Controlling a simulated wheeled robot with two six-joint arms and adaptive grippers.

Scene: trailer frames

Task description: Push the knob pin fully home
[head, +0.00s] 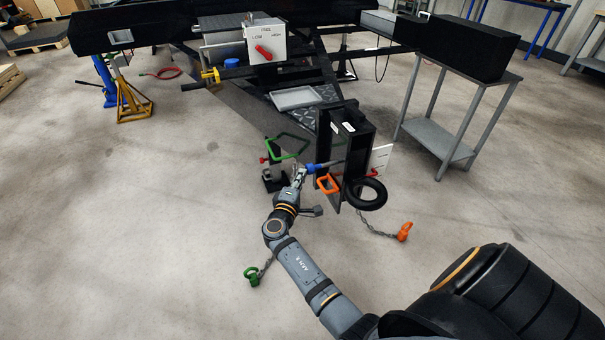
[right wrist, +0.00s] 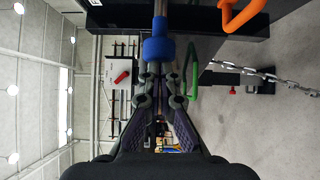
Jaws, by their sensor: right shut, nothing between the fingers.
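The knob pin has a blue knob (head: 311,168) at the left side of the black upright coupler (head: 352,135) on the trailer frame. A length of bare grey shaft shows between knob and coupler. In the right wrist view the blue knob (right wrist: 159,50) is straight ahead at top centre, with the shaft (right wrist: 160,22) running up beyond it. My right gripper (head: 300,170) is shut and empty, its fingertips (right wrist: 159,76) right behind the knob's end. I cannot tell whether they touch it. My left gripper is not in view.
An orange handle (head: 328,184) and a black ring (head: 366,194) sit close beside the pin. A green loop (head: 288,147) is just behind my gripper. Chains hang to an orange shackle (head: 404,232) and a green shackle (head: 251,275).

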